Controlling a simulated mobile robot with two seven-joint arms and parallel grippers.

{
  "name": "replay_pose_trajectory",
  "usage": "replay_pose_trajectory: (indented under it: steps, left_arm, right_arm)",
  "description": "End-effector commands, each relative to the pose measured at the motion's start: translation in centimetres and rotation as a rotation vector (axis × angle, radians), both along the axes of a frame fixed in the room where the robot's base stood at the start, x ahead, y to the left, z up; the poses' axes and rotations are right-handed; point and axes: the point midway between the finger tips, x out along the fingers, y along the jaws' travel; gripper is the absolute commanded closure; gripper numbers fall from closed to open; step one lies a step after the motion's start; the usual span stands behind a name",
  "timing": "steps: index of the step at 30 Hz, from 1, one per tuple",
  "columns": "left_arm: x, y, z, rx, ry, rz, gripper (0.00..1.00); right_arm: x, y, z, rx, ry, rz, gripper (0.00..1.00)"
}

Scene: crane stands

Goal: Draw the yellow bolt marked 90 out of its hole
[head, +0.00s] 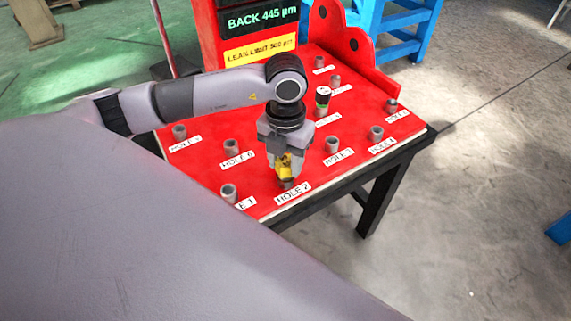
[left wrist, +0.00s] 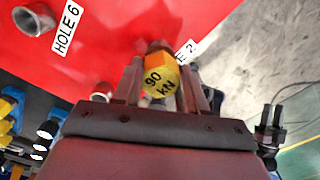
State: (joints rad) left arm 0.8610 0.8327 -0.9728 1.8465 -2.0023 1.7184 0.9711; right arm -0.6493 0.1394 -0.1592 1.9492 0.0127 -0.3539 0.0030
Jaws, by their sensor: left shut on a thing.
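The yellow bolt (head: 284,167) has a six-sided head marked 90 kN, which reads clearly in the left wrist view (left wrist: 161,78). My left gripper (head: 283,158) points down from above and is shut on this bolt, with one finger on each side of its head. The bolt is over the metal collar (head: 285,183) of the hole labelled HOLE 2 (head: 294,193). The collar shows just beyond the head in the left wrist view (left wrist: 158,46). The shank is hidden, so I cannot tell how deep it sits.
The red table (head: 258,206) carries several other collared holes with labels. A dark-and-pale bolt with a green band (head: 323,98) stands farther back. A sign (head: 257,18) reads BACK 445 µm, above a yellow LEAN LIMIT plate (head: 260,49). Open floor lies right of the table.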

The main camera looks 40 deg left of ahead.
Motion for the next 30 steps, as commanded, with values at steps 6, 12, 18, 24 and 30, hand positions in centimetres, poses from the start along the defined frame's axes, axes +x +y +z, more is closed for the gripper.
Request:
replay_pose_trajectory:
  steps: [6, 12, 18, 24, 30]
  left_arm:
    - [0.0, 0.0, 1.0, -0.001, -0.002, 0.000, 0.92]
    - [0.0, 0.0, 2.0, -0.001, -0.001, 0.000, 0.92]
    - [0.0, 0.0, 3.0, 0.000, -0.002, 0.001, 0.92]
    - [0.0, 0.0, 4.1, 0.000, -0.002, 0.001, 0.92]
    - [0.1, 0.0, 5.1, 0.000, -0.003, 0.001, 0.92]
  right_arm:
    - [0.0, 0.0, 0.7, 0.000, 0.000, 0.000, 0.57]
    - [0.0, 0.0, 1.5, 0.000, 0.000, 0.000, 0.57]
    - [0.0, 0.0, 2.2, 0.000, 0.000, 0.000, 0.57]
    - [0.0, 0.0, 2.9, 0.000, 0.000, 0.000, 0.57]
    - [0.0, 0.0, 3.5, 0.000, 0.000, 0.000, 0.57]
